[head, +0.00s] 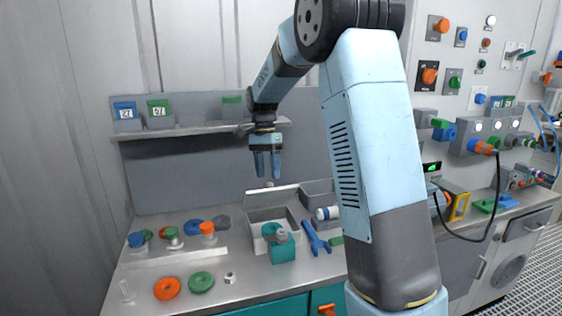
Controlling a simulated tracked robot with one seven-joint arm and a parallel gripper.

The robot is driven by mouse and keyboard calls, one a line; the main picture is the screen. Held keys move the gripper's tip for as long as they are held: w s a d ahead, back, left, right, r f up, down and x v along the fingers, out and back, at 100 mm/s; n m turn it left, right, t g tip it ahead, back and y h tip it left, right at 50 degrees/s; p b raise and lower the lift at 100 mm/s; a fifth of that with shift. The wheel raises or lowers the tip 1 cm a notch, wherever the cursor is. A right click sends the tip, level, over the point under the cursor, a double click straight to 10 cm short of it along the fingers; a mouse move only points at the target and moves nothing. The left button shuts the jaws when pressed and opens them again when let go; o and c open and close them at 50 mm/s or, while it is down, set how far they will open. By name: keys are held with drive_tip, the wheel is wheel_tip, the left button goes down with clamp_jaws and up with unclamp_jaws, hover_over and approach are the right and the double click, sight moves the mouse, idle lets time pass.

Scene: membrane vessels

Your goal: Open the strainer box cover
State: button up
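A light grey open-topped box (292,231), which looks like the strainer box, stands on the steel bench. Its pale cover (272,197) stands raised and tilted along the box's back edge, and part of the interior shows. My gripper (268,177) points down above and behind the cover. Its two blue fingers are apart with a gap between them, and nothing shows held. The fingertips appear just above the cover's top edge; I cannot tell whether they touch it.
A teal block with a round fitting (283,250) stands at the box's front. A blue wrench (316,238) and a white-blue cylinder (327,213) lie to its right. Orange (167,289) and green rings (201,282) lie front left. A shelf (190,131) with bins runs behind.

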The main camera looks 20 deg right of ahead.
drive_tip(key=s+r, duration=0.1)
drive_tip(key=r, duration=0.1)
drive_tip(key=s+r, duration=0.2)
drive_tip(key=shift+s+d, duration=0.15)
drive_tip(key=shift+s, duration=0.05)
drive_tip(key=s+r, duration=0.4)
drive_tip(key=s, duration=0.5)
drive_tip(key=shift+d, duration=0.25)
drive_tip(key=shift+s+r, duration=0.1)
